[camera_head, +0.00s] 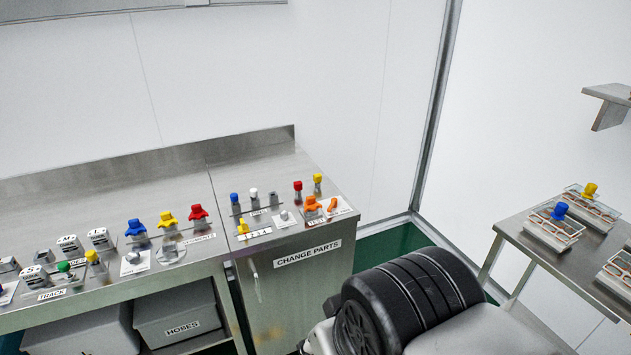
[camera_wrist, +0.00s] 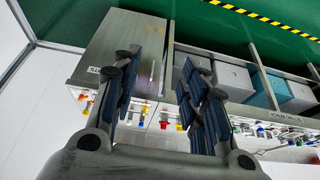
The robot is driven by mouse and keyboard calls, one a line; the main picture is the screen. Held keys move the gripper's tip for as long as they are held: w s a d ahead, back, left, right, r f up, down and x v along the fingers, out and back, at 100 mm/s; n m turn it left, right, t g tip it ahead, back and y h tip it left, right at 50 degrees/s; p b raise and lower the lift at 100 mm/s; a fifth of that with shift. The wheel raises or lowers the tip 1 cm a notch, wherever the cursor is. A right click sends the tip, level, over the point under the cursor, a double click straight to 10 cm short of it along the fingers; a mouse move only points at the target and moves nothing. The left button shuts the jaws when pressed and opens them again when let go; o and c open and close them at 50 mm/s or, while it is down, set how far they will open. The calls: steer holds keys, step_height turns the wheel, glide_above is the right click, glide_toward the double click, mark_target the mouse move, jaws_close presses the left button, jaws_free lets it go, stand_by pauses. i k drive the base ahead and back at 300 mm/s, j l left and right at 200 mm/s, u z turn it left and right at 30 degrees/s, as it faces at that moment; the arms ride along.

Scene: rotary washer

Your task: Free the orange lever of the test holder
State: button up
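In the head view an orange knob-like part (camera_head: 311,204) stands on a small plate labelled TEST, near the right end of the steel counter. A slimmer orange piece (camera_head: 332,205) sits just right of it on a white plate. I cannot tell for sure which is the lever. My gripper (camera_wrist: 160,75) shows in the wrist view, its two dark fingers wide apart with nothing between them. It is well away from the counter parts, which look small beyond the fingers. The orange parts cannot be made out clearly there. The gripper is not visible in the head view.
The steel counter (camera_head: 190,258) carries several coloured knobs and fittings close together, with a raised back edge. A CHANGE PARTS cabinet (camera_head: 300,285) is below its right end. A separate steel table (camera_head: 535,249) with clear trays stands at right. Green floor shows between them.

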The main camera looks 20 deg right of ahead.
mark_target(333, 204)
steer(key=i+l, duration=0.35)
steer(key=l, duration=0.15)
steer(key=i+l, duration=0.3)
steer(key=l, duration=0.2)
steer(key=i+l, duration=0.35)
steer(key=l, duration=0.15)
